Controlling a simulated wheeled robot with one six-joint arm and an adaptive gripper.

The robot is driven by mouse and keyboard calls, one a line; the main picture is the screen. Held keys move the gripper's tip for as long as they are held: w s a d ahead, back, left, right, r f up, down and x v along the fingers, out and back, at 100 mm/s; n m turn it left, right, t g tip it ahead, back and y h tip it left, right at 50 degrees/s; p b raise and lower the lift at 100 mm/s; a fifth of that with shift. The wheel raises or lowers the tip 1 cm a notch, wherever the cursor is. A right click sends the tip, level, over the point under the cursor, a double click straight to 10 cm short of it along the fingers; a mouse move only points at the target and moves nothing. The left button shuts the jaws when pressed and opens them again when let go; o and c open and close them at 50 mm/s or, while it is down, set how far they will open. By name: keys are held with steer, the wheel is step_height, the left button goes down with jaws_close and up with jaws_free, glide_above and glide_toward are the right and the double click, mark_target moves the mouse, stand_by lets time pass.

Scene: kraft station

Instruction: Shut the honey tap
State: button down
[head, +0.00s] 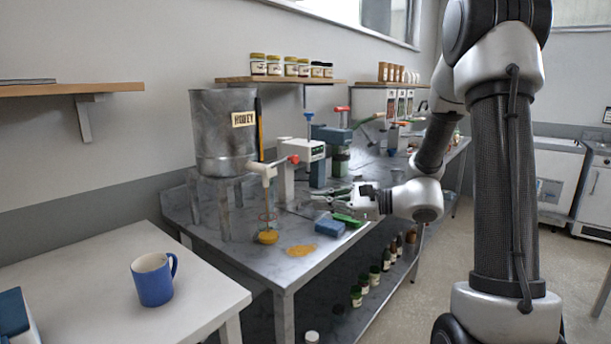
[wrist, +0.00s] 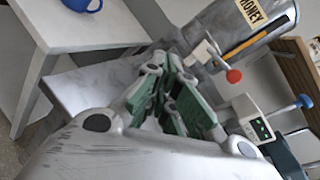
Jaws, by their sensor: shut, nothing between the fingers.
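A grey metal honey tank (head: 222,135) labelled HONEY stands on a raised stand. Its cream tap (head: 262,171) has a lever ending in a red knob (head: 293,159), pointing sideways to the right. A thin honey stream (head: 266,197) falls from the spout into a clear jar with yellow honey (head: 268,237) at the bottom. In the wrist view the tap's red knob (wrist: 234,76) is beyond the fingertips, up and to the right. My gripper (head: 328,197) is shut and empty, right of and below the knob, apart from it. The stream is not clear in the wrist view.
A honey puddle (head: 301,250), a blue sponge (head: 329,227) and a green item (head: 348,220) lie on the steel bench (head: 225,257). A white and green device (head: 308,151) stands behind the knob. A blue mug (head: 152,280) is on the white table at left.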

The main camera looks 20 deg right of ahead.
steer(key=w+d+f+m+t+h, duration=0.2)
steer(key=w+d+m+t, duration=0.4)
steer(key=w, duration=0.3)
steer(key=shift+d+f+h, duration=0.2)
steer(key=shift+d+h, duration=0.1)
steer(key=shift+d, duration=0.55)
steer(key=w+a+r, duration=0.4)
steer(key=w+a, duration=0.3)
steer(key=shift+w+a+r, duration=0.25)
steer(key=shift+a, duration=0.05)
steer(key=shift+r, duration=0.15)
steer(key=shift+d+r, duration=0.1)
steer(key=shift+r, duration=0.1)
